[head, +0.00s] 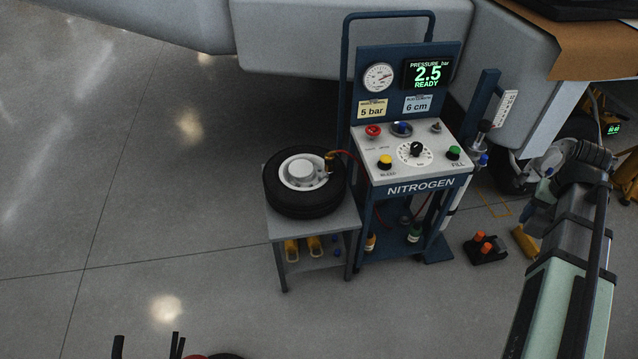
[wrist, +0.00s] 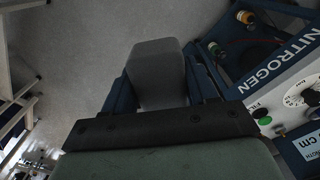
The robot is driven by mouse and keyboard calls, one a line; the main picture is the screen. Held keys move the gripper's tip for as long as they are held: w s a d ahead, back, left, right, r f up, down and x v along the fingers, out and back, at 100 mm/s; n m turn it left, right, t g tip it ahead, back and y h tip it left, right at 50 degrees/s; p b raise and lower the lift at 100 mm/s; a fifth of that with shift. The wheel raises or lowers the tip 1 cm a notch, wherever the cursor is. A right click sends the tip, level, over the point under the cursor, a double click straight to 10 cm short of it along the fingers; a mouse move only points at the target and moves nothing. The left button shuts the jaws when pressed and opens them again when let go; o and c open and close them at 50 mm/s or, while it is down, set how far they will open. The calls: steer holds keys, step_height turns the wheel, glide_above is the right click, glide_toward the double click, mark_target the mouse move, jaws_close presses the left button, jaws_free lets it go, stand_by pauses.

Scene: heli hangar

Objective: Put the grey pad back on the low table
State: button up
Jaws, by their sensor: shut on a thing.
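My gripper (wrist: 158,85) is shut on the grey pad (wrist: 158,62), a plain block with rounded corners held between the two dark blue fingers in the wrist view. The pad's near end is hidden by the gripper body. In the head view my arm reaches up along the right side; the fingers and the pad cannot be made out there. A low grey table (head: 338,220) stands left of the nitrogen cart in the head view, with a black-tyred wheel (head: 302,207) on its top. The held pad is apart from this table.
The nitrogen cart (head: 414,185) with its gauge panel stands right of the table; it also shows at the right of the wrist view (wrist: 290,85). A red hose joins the wheel to it. A dark box with orange knobs (head: 486,250) lies on the floor.

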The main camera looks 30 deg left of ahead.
steer(key=s+a+f+n, duration=0.2)
steer(key=a+n, duration=0.1)
steer(key=a, duration=1.2)
steer(key=s+a+f+n, duration=0.1)
steer(key=a+f+n, duration=0.1)
steer(key=a, duration=1.3)
steer(key=s+a+f+n, duration=0.2)
steer(key=a+n, duration=0.1)
steer(key=a, duration=1.2)
glide_above(350, 220)
steer(key=shift+n, duration=0.5)
step_height(350, 220, down, 29)
steer(key=shift+a+r, duration=0.1)
steer(key=o, duration=1)
step_height(350, 220, up, 12)
